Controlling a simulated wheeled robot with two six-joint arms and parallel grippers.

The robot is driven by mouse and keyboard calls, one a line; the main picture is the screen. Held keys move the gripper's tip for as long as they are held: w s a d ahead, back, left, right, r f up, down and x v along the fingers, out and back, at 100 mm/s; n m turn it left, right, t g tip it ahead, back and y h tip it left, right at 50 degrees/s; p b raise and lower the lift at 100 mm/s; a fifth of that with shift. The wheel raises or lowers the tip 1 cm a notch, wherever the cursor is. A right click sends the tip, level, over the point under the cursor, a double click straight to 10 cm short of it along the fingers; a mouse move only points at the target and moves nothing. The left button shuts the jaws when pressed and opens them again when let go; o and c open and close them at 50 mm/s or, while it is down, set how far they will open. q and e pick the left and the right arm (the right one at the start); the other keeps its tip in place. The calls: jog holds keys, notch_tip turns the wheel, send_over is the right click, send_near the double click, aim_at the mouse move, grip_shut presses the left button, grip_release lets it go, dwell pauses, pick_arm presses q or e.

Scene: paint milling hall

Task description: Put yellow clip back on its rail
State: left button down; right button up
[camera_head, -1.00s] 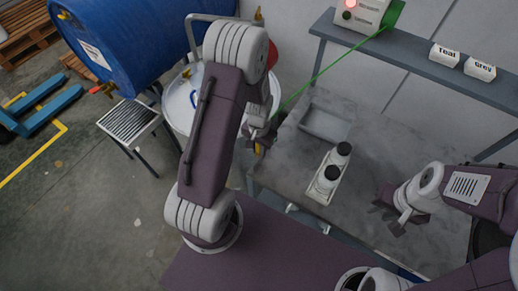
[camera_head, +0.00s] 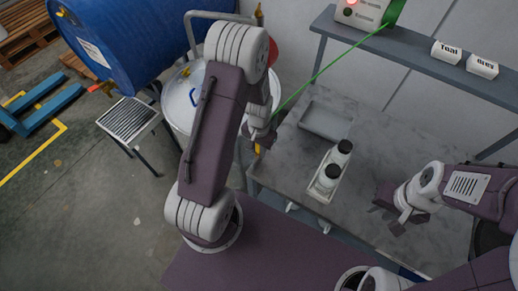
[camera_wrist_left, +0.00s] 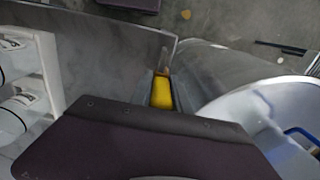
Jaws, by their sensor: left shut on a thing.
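The yellow clip (camera_wrist_left: 162,92) sits between the two fingers of my left gripper (camera_wrist_left: 162,90) in the left wrist view. The gripper is shut on it. In the head view my left gripper (camera_head: 262,136) is beside the left end of the grey table, and a small bit of the clip (camera_head: 258,148) shows under it. Most of the clip is hidden by the fingers. I cannot make out the clip's rail for certain in either view. My right gripper (camera_head: 391,212) is over the right part of the table, its dark fingers apart and empty.
A green line runs from the box (camera_head: 362,12) on the shelf toward that gripper.

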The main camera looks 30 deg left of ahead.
pick_arm(q)
jog(key=shift+f+b, duration=1.1)
jog(key=shift+f, duration=0.4)
jog(key=c, duration=1.2)
grip_release()
jog(key=shift+o, duration=0.2)
jog(key=shift+r, duration=0.15)
notch_tip(320, 180, up, 9)
jog(key=shift+f, duration=0.2)
jog(key=shift+r, duration=0.15)
